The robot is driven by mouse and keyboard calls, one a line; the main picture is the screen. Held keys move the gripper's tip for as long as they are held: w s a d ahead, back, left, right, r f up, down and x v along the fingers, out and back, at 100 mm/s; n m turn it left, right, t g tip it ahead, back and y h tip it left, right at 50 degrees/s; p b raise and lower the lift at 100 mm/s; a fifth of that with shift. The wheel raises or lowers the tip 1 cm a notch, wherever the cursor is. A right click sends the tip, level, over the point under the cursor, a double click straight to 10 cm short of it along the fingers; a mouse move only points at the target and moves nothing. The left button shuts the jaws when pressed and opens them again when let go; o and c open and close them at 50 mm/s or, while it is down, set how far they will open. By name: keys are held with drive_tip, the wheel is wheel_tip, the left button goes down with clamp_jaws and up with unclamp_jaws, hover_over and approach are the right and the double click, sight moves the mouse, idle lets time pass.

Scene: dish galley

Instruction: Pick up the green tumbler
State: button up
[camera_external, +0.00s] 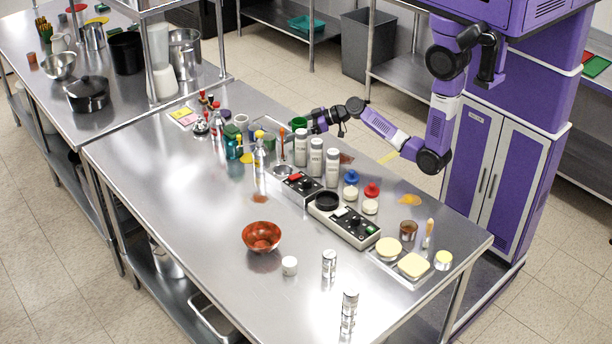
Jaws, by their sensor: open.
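The green tumbler (298,123) is a small green cup at the back edge of the steel table, partly hidden behind white-topped bottles. My gripper (314,122) is at the tumbler's right side, low over the table. It is open. The view is too small to tell whether the fingers are around the tumbler or only beside it.
Several grey-white bottles (316,157) stand just in front of the tumbler. Teal and clear bottles (232,143) stand to its left. Two scales (343,219), blue and red-knobbed items and a red bowl (262,237) are nearer. The table's front left is clear.

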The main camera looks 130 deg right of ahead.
drive_tip(key=shift+w+d+f, duration=0.2)
drive_tip(key=shift+w+d, duration=0.2)
drive_tip(key=c, duration=1.5)
drive_tip(key=shift+r, duration=0.1)
